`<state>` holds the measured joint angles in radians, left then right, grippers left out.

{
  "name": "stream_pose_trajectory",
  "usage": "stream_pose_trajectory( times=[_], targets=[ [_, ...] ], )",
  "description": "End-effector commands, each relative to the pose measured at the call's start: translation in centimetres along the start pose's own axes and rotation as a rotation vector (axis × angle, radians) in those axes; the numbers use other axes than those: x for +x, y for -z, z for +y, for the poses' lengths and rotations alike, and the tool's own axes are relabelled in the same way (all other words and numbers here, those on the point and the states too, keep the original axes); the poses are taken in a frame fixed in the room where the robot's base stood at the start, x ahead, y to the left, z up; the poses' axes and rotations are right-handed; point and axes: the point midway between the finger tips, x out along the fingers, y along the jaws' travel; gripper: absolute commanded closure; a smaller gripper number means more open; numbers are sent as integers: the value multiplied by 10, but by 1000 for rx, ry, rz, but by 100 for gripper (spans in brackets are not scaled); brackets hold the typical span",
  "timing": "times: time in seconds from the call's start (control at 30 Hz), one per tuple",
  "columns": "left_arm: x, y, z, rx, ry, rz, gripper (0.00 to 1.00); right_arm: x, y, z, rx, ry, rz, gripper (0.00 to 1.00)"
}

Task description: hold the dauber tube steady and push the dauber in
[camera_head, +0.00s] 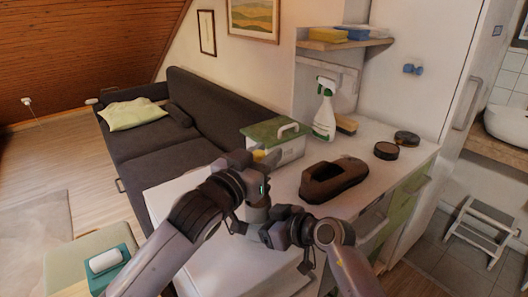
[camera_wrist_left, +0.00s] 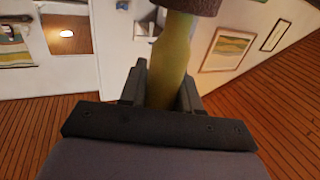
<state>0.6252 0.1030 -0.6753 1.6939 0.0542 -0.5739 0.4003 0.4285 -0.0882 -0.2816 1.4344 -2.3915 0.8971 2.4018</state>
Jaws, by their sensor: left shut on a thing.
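My left gripper (camera_head: 258,168) is over the white cabinet top, in front of the green-lidded box. In the left wrist view its two dark fingers (camera_wrist_left: 162,85) are shut on a yellow-green tube (camera_wrist_left: 168,55), which looks like the dauber tube. A dark brown piece (camera_wrist_left: 192,5) is at the tube's far end, cut off by the frame edge; I cannot tell whether it is the dauber. In the head view only a small yellow bit (camera_head: 259,155) shows by the gripper. My right arm reaches in from the right; its gripper (camera_head: 276,228) is close below the left one, its jaws unclear.
A dark brown shoe (camera_head: 334,179) lies on the white cabinet top (camera_head: 372,205). The box (camera_head: 290,150), a spray bottle (camera_head: 325,112), a brush (camera_head: 346,125) and two round black tins (camera_head: 386,151) (camera_head: 406,138) stand around it. A grey sofa (camera_head: 180,125) is behind, left.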

Motion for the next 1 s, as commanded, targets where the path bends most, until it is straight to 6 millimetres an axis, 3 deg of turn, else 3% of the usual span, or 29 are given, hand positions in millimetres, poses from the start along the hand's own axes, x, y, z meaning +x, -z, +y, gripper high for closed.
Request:
stream_pose_trajectory(
  times=[1.0],
  targets=[
    [0, -25, -2, 1, 3, -2, 100, 0, 0, 0, 0, 0, 1, 70]
  ],
)
